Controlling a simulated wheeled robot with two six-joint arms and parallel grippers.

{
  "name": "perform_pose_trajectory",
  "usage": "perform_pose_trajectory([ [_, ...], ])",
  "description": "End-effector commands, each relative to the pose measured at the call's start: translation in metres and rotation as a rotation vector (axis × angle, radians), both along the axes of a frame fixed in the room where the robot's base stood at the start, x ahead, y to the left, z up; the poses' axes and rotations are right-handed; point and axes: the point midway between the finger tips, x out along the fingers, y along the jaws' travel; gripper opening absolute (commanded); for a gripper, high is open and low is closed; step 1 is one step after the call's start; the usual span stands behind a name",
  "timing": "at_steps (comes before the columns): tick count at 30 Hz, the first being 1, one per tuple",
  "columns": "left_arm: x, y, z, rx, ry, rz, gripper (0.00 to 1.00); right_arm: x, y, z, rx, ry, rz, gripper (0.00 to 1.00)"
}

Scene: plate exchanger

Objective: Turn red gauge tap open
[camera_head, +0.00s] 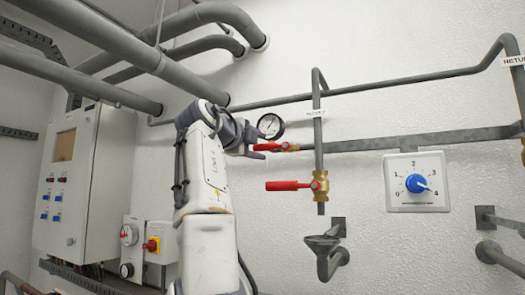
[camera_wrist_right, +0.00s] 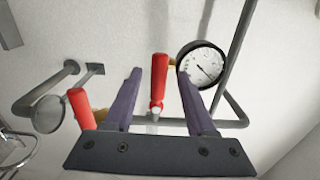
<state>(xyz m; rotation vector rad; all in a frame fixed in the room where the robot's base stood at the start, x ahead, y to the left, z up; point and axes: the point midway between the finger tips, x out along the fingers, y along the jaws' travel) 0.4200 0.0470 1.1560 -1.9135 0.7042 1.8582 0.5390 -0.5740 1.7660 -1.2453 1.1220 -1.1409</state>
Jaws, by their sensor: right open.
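The red gauge tap lever (camera_head: 268,147) sticks out to the left from its small brass valve, just below a round white pressure gauge (camera_head: 271,125) on the wall piping. My right gripper (camera_head: 256,144) is at the lever's left end. In the right wrist view the red lever (camera_wrist_right: 159,82) appears upright between the two open purple fingers of my right gripper (camera_wrist_right: 160,74), with a gap on each side. The gauge (camera_wrist_right: 203,65) shows beside the right finger. My left gripper is not in view.
A second red lever (camera_head: 287,185) on a brass valve sits below, above a grey drain funnel (camera_head: 323,243). A blue dial panel (camera_head: 417,182) is on the wall to the right. A control cabinet (camera_head: 82,180) stands left. Thick grey pipes (camera_head: 130,45) run overhead.

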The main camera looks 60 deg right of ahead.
Motion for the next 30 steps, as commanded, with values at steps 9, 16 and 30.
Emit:
perform_pose_trajectory([
  [9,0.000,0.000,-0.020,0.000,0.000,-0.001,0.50,-0.005,0.062,-0.002,-0.001,-0.002,0.005,0.56],
  [16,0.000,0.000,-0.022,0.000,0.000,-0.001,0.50,-0.008,0.079,0.000,-0.001,-0.001,0.001,0.56],
  [30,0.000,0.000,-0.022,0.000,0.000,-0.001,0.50,-0.009,0.079,0.000,-0.001,-0.001,-0.001,0.56],
])
